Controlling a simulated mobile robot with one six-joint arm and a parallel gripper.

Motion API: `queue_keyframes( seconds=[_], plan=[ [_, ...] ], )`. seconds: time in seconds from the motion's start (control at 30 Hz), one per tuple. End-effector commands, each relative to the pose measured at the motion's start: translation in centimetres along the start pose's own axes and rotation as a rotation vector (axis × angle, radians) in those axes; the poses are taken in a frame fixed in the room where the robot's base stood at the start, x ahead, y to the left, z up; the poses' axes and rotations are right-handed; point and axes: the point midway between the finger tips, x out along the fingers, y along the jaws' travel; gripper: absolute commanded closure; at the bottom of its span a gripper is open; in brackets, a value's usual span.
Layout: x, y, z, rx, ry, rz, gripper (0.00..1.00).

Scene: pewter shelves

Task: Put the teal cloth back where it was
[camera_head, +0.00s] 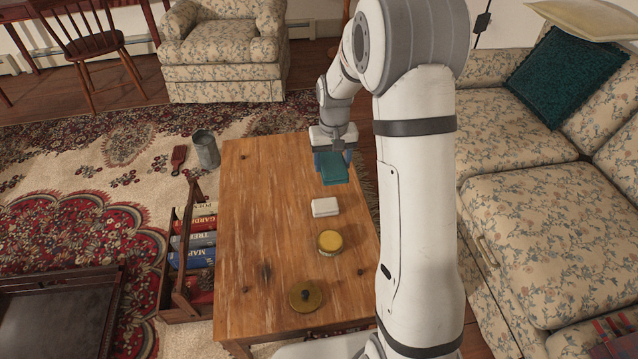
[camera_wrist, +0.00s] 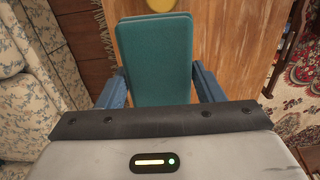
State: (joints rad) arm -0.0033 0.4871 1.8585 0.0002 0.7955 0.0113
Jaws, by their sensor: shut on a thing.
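The folded teal cloth (camera_head: 331,168) is held in my gripper (camera_head: 332,155) above the far right part of the wooden table. In the wrist view the teal cloth (camera_wrist: 155,60) sits between the two blue fingers of my gripper (camera_wrist: 158,88), which is shut on it. The cloth looks clear of the tabletop, but its exact height is hard to tell. Below it in the head view, a white block-like item (camera_head: 325,207) lies on the table.
The wooden table (camera_head: 250,220) also bears a yellow-topped round tin (camera_head: 330,242) and a round lid with a dark knob (camera_head: 305,296). Its left half is clear. A book caddy (camera_head: 178,290) and a metal bucket (camera_head: 205,150) stand left; a floral sofa (camera_head: 540,210) stands right.

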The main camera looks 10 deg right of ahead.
Motion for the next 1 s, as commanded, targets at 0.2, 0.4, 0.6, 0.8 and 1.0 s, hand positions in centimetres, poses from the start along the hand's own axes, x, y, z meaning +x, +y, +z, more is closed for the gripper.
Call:
queue_keyframes(
  seconds=[0.2,0.4,0.6,0.8,1.0],
  plan=[
    [5.5,-0.1,-8.4,-0.002,0.0,0.0,0.64],
    [10.9,-0.2,-15.2,-0.004,-0.001,0.0,0.64],
    [15.2,-0.3,-19.4,-0.005,0.0,0.0,0.64],
    [17.2,-0.4,-21.0,-0.005,0.003,0.0,0.64],
    [19.7,-0.4,-21.2,-0.006,0.001,0.0,0.64]
  ],
)
